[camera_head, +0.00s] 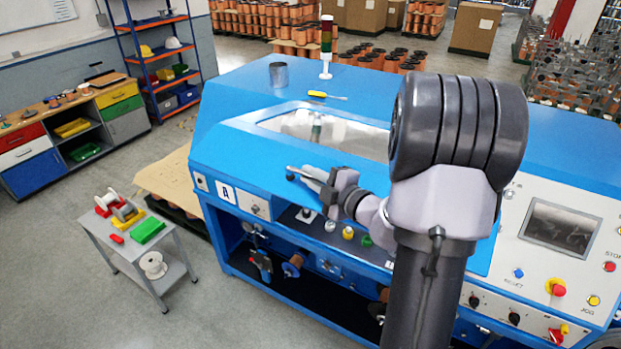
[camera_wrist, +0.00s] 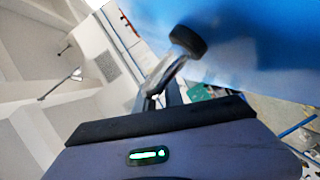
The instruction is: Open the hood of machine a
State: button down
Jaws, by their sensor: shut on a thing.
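Machine A (camera_head: 228,192) is the big blue machine in the middle of the head view, with a letter A plate at its front left. Its blue hood (camera_head: 235,150) has a long clear window (camera_head: 350,133). I cannot tell whether the hood is raised a little. My gripper (camera_head: 308,178) is at the hood's front, shut on the hood handle, whose black round knob (camera_head: 290,178) sticks out to the left of the fingers. The wrist view shows the same knob (camera_wrist: 188,40) just beyond the fingers (camera_wrist: 165,88), against the blue hood. My arm hides the hood's right part.
A grey cup (camera_head: 278,75), a yellow screwdriver (camera_head: 325,95) and a signal lamp (camera_head: 326,48) stand or lie on top of the machine. A control panel (camera_head: 550,240) is at the right. A small cart (camera_head: 170,270) stands at the left, with clear floor around it.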

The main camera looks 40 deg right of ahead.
jog(key=c, duration=1.5)
grip_release()
jog(key=shift+d, duration=0.15)
jog(key=shift+o, duration=0.2)
